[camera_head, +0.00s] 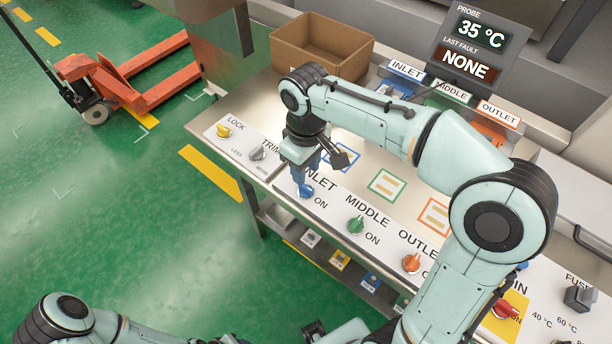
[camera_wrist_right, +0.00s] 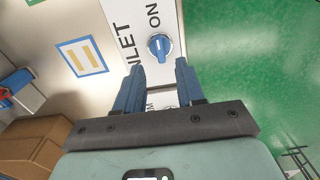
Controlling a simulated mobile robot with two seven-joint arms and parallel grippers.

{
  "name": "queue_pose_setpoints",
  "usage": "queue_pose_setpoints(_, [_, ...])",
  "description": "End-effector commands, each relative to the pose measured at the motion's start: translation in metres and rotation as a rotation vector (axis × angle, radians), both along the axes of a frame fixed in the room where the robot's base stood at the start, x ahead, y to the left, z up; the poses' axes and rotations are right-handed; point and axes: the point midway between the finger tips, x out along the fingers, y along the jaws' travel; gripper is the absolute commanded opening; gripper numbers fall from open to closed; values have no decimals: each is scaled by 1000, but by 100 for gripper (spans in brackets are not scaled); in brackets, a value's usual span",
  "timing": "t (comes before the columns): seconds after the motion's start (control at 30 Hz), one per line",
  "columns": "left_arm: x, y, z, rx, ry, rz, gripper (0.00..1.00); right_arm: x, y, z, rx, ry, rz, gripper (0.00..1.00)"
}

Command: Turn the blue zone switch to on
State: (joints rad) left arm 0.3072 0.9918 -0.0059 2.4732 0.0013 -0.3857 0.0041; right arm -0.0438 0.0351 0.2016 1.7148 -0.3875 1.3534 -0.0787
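The blue zone switch (camera_head: 305,191) sits on the white front panel beside the INLET label, with ON printed at its right. In the right wrist view, the blue knob (camera_wrist_right: 160,46) is a round dial with a pale pointer mark, just beyond my fingertips. My right gripper (camera_head: 302,180) reaches down over the panel next to the knob. Its two blue fingers (camera_wrist_right: 160,72) are apart with nothing between them, and the knob lies in front of the gap. I cannot tell whether a finger touches it. My left gripper (camera_head: 315,330) shows only partly at the bottom edge.
The green MIDDLE knob (camera_head: 356,225) and orange OUTLET knob (camera_head: 411,263) stand further along the panel. The yellow LOCK knob (camera_head: 223,131) and grey TRIM knob (camera_head: 257,153) are to the left. A cardboard box (camera_head: 340,67) stands behind. A display (camera_head: 475,45) reads 35 °C and NONE.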

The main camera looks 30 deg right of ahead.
Motion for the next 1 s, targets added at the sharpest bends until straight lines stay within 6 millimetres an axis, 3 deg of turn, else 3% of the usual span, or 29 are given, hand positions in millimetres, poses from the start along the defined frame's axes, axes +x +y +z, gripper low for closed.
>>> queue_pose_setpoints(0.1, [6, 0, 9, 0, -7, 0, 43, 2, 0, 31, 0, -6, 0, 38])
queue_pose_setpoints(0.33, [12, 0, 17, 0, -14, 0, 43, 1, 0, 65, 0, -3, 0, 38])
queue_pose_setpoints(1.0, [13, 0, 18, 0, -15, 0, 43, 0, 0, 72, 0, 0, 0, 38])
